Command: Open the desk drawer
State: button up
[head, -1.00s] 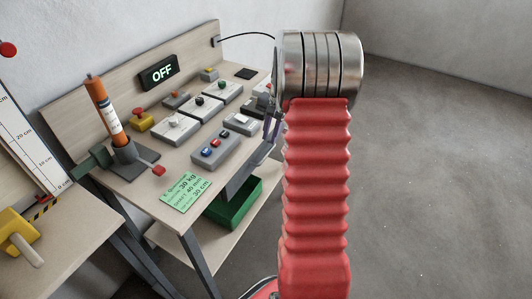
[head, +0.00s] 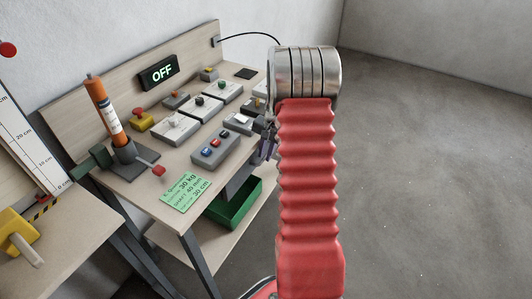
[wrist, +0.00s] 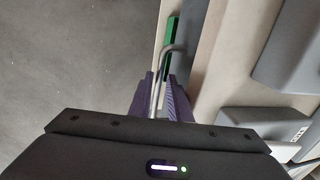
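In the wrist view a bent metal bar handle (wrist: 163,62) runs between the two purple fingers of my gripper (wrist: 161,88). The fingers stand apart on either side of the bar, with a narrow gap showing. Whether they touch it cannot be told. In the head view my gripper (head: 266,146) is at the right edge of the desk (head: 100,106), mostly hidden behind my red arm. A dark grey drawer-like panel (head: 238,183) shows under the desktop. Its front and handle are hidden in that view.
Several button boxes (head: 216,149) and an orange cylinder on a stand (head: 104,108) sit on the desktop. A green bin (head: 236,205) stands on the lower shelf; a green strip also shows in the wrist view (wrist: 171,32). The floor to the right is clear.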

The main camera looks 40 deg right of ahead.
jog(key=shift+c, duration=0.4)
grip_shut()
jog(key=shift+d, duration=0.15)
